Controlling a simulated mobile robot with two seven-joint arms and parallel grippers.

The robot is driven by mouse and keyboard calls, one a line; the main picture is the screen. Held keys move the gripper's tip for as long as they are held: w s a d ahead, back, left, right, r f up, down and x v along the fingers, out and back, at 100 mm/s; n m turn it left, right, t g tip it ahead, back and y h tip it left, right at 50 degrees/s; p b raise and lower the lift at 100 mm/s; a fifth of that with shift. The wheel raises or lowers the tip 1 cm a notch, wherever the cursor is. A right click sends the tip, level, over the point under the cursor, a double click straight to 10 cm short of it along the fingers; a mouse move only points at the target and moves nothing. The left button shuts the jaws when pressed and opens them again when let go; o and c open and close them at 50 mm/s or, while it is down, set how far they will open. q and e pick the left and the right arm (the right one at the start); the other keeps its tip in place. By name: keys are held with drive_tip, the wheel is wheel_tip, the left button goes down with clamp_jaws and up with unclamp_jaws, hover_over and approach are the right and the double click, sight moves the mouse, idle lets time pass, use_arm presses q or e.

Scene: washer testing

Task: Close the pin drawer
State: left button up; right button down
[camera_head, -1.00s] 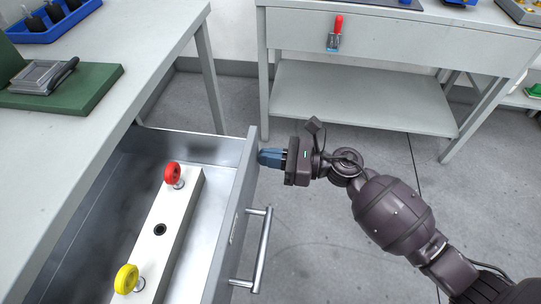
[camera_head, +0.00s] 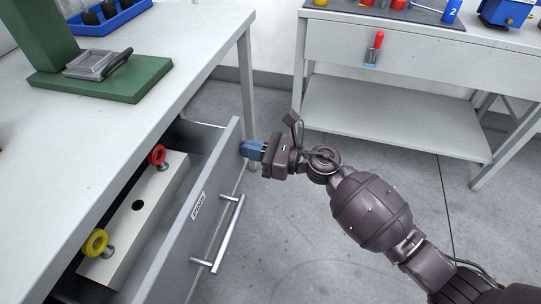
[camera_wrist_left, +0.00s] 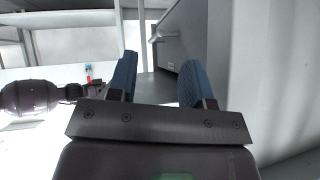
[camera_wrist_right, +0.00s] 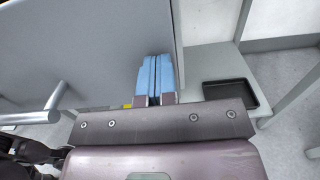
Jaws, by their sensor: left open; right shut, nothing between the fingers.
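The pin drawer (camera_head: 215,190), a grey drawer with a "PINS" label and a bar handle (camera_head: 229,232), is partly open under the left table. Inside it lies a white block with a red pin (camera_head: 157,154), a yellow pin (camera_head: 97,242) and an empty hole between them. My right gripper (camera_head: 246,149) is shut and empty, its blue fingertips at the outer face of the drawer front near its far end. In the right wrist view the fingers (camera_wrist_right: 156,72) meet against or very near the drawer front (camera_wrist_right: 90,40). My left gripper (camera_wrist_left: 155,82) is open and empty, outside the head view.
The left table (camera_head: 190,50) carries a green press-like fixture (camera_head: 100,80) and a blue tray (camera_head: 112,18). A second table (camera_head: 400,50) with a red-handled tool (camera_head: 373,50) on its front stands behind. The floor right of the drawer is clear.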

sight(205, 139)
drive_tip(key=b+x, duration=0.1)
drive_tip(key=x, duration=0.7)
drive_tip(key=b+x, duration=0.1)
drive_tip(key=x, duration=0.6)
drive_tip(key=shift+w+a+f, duration=0.1)
drive_tip(key=shift+a+f, duration=0.1)
drive_tip(key=shift+a, duration=0.2)
drive_tip(key=shift+w+a, duration=0.2)
drive_tip(key=shift+a, duration=0.35)
use_arm(q)
drive_tip(key=shift+f+t+b, duration=0.15)
drive_tip(key=shift+t+b, duration=0.15)
drive_tip(key=shift+t, duration=0.2)
use_arm(e)
drive_tip(key=shift+r, duration=0.25)
use_arm(q)
drive_tip(key=shift+d, duration=0.1)
use_arm(e)
drive_tip(key=shift+w+a+r, duration=0.1)
drive_tip(key=shift+r, duration=0.1)
